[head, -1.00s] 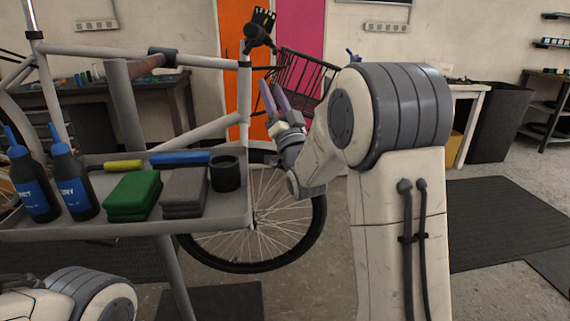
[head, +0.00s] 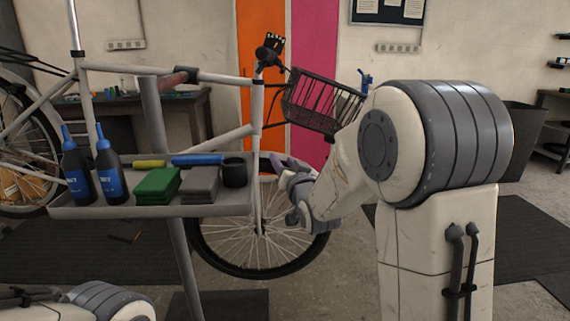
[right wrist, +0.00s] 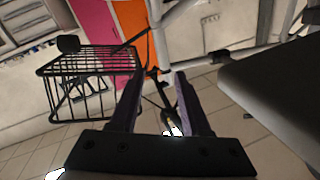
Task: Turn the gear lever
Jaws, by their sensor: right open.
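The white cargo bike (head: 225,78) is clamped in a stand. Its dark handlebar end (head: 267,54) shows above the front basket. I cannot make out a separate gear lever in either view. My right gripper (head: 281,162) is in front of the front wheel, below the basket and well below the handlebar, with its fingers pointing up and left. In the right wrist view its two purple-grey fingers (right wrist: 160,85) are apart with nothing held between them; the frame and basket lie beyond them. Only part of my left arm shows at the bottom left; its gripper is out of view.
A grey tray (head: 120,211) on the stand holds bottles, green and grey blocks and a dark cup. The black wire basket (head: 312,103) hangs at the bike's front, and it shows in the right wrist view (right wrist: 88,80). A workbench (head: 190,100) stands behind.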

